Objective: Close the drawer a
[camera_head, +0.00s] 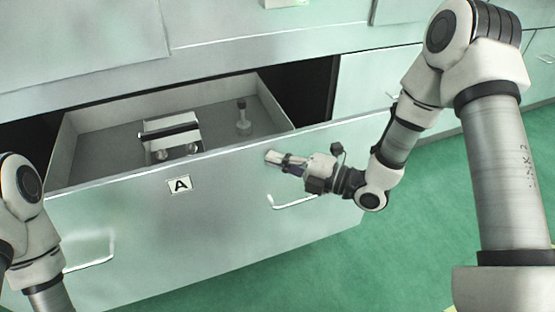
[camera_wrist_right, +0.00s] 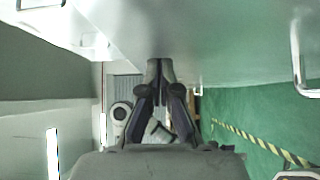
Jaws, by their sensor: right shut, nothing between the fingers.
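Drawer A (camera_head: 140,235) is pulled out of the cabinet, with its label "A" (camera_head: 179,184) on the pale green front. My right gripper (camera_head: 270,158) is shut and empty, at the upper right of the drawer front, above the right handle (camera_head: 295,203). In the right wrist view the closed fingertips (camera_wrist_right: 160,66) are close to the pale drawer panel (camera_wrist_right: 220,35); I cannot tell whether they touch it. My left arm shows at the left edge, but its gripper is out of the picture.
Inside the drawer are a metal block-like casting (camera_head: 170,136) and a small upright part (camera_head: 243,118). A left handle (camera_head: 92,252) is on the drawer front. Other closed cabinet fronts (camera_head: 80,40) stand behind. The green floor (camera_head: 400,250) is clear at the right.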

